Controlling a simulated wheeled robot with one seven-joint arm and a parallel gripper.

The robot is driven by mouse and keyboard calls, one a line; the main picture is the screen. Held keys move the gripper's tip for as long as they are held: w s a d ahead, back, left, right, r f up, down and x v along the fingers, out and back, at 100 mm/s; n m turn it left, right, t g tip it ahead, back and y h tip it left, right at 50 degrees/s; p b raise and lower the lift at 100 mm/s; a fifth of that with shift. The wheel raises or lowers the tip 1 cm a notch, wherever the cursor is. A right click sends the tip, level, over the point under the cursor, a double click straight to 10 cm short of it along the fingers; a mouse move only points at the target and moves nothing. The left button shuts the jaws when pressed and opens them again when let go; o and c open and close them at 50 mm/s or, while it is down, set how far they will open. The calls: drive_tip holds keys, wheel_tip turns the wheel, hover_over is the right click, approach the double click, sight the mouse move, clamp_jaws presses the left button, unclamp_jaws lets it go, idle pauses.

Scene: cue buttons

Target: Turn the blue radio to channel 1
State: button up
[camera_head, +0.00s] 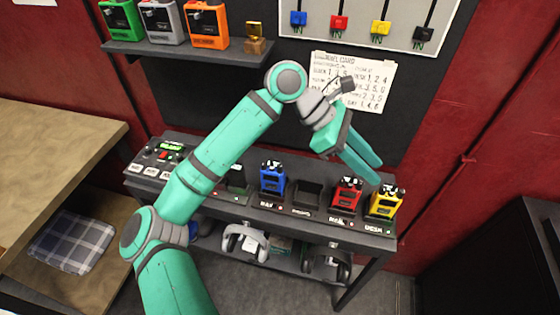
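The blue radio (271,181) stands upright in a slot on the dark bench, near its middle. Its channel setting is too small to read. My gripper (372,172) hangs above the right part of the bench, to the right of the blue radio and apart from it. Its fingers point down and right, toward the red radio (346,194) and yellow radio (386,202). I see nothing held, but the angle does not show whether the fingers are apart.
A channel card (365,78) hangs on the wall behind my gripper, partly covered. A control box (158,158) with a green display sits at the bench's left. An empty slot (306,194) lies right of the blue radio. Headphones (245,242) are below. Orange (208,24) and other devices stand on a shelf.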

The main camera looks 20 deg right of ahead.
drive_tip(key=w+a+t+y, duration=0.4)
drive_tip(key=w+a, duration=0.3)
wheel_tip(320, 180, up, 2)
drive_tip(key=t+y, duration=0.2)
drive_tip(key=y, duration=0.2)
hover_over(280, 165)
drive_tip(key=shift+n, duration=0.3)
wheel_tip(280, 165, down, 10)
drive_tip(key=shift+f, duration=0.2)
clamp_jaws()
